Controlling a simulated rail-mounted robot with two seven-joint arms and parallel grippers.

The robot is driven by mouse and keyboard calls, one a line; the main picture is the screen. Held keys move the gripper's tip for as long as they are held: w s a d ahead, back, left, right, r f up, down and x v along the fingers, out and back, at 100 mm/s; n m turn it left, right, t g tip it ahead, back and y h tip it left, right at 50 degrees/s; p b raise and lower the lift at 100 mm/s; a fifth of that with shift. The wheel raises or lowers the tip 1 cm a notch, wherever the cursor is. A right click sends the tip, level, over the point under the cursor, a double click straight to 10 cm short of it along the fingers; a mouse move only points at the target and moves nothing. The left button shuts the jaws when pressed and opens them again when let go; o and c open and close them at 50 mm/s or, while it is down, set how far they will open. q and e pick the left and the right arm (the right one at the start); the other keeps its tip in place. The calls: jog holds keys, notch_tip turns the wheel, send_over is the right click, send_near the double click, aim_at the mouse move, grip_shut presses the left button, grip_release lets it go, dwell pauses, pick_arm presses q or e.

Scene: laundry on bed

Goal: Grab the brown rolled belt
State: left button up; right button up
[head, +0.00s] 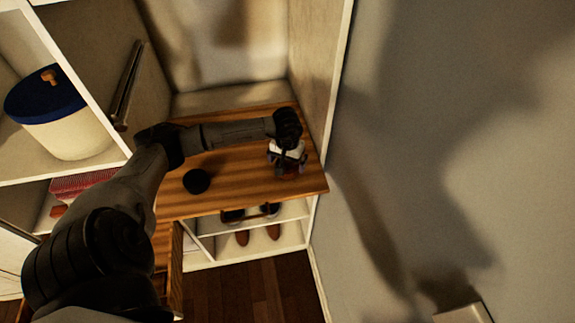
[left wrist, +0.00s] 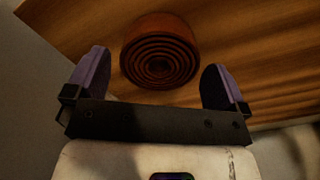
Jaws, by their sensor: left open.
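The brown rolled belt (left wrist: 160,52) lies on the wooden surface in the left wrist view, its coiled end showing as rings. My left gripper (left wrist: 157,85) is open, with one purple-padded finger on each side of the belt's near part and the belt just beyond the fingertips' gap. In the head view, my left gripper (head: 287,165) is over the right end of the wooden top (head: 235,185); the belt is mostly hidden under it there. I cannot tell whether the fingers touch the belt. My right gripper is not in view.
A dark round object (head: 196,181) sits on the wooden top, left of my gripper. A white side panel (head: 335,90) stands close to the right. Shoes (head: 258,234) stand on the shelf below. A white bin with a blue lid (head: 45,95) is at the left.

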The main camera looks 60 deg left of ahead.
pick_arm(q)
jog(key=shift+f, duration=0.7)
jog(key=c, duration=0.8)
jog(key=shift+r, duration=0.1)
